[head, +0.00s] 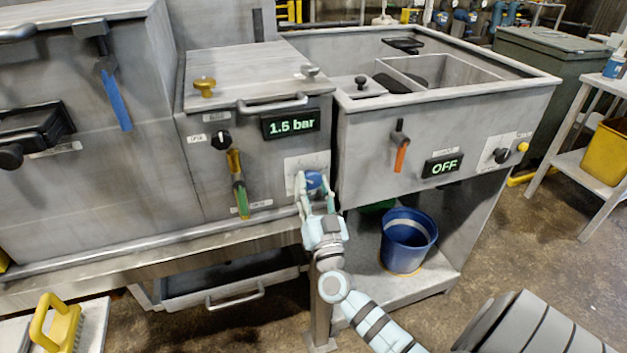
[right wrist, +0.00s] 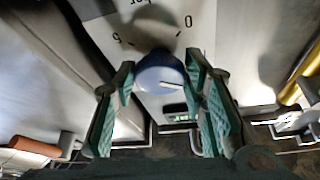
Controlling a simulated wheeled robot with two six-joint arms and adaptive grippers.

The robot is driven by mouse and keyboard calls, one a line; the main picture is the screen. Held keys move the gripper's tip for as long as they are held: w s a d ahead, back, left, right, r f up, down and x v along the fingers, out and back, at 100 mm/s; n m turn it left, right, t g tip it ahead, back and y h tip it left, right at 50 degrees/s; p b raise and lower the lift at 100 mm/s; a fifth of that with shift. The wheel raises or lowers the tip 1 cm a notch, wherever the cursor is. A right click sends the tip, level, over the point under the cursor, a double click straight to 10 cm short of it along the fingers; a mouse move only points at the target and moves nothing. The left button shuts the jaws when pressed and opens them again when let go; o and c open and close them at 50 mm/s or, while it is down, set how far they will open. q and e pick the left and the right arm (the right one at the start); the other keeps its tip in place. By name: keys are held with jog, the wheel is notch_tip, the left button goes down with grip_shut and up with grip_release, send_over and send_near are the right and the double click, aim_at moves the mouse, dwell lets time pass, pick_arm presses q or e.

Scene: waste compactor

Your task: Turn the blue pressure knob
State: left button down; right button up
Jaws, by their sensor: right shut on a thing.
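The blue pressure knob (head: 313,180) sits on a white plate on the front of the grey compactor, below and right of the display (head: 291,124), which reads "1.5 bar". My right gripper (head: 316,185) is at the knob, with a finger on each side of it. In the right wrist view the round blue knob (right wrist: 161,76) sits between the green finger pads, with a white pointer line toward the right. A scale with 0 and 6 is printed around it, upside down. The gripper is shut on the knob. My left gripper is out of view.
A handle with green and yellow parts (head: 237,182) hangs left of the knob. A sink unit (head: 440,130) with an orange-tipped lever (head: 400,148) and an "OFF" display (head: 443,164) stands to the right. A blue bucket (head: 407,240) stands on the shelf below.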

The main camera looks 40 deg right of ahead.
jog(key=m+g+h+p, duration=0.1)
jog(key=m+g+p, duration=0.1)
jog(key=m+p, duration=0.2)
jog(key=m+g+h+p, duration=0.1)
jog(key=m+g+p, duration=0.1)
jog(key=m+p, duration=0.3)
jog(key=r+m+g+h+p, duration=0.1)
jog(key=m+g+p, duration=0.1)
jog(key=m+p, duration=0.2)
jog(key=shift+w+a+m+g+p, duration=0.1)
jog(key=shift+a+m+g+p, duration=0.1)
jog(key=shift+m, duration=0.7)
jog(key=shift+a+m+g+p, duration=0.1)
jog(key=shift+m+p, duration=0.1)
jog(key=shift+m, duration=0.7)
jog(key=shift+m+g+y+p, duration=0.3)
jog(key=shift+m+g+p, duration=0.1)
jog(key=shift+m+p, duration=0.85)
jog(key=o, duration=1.1)
jog(key=shift+o, duration=0.2)
jog(key=shift+f, duration=0.1)
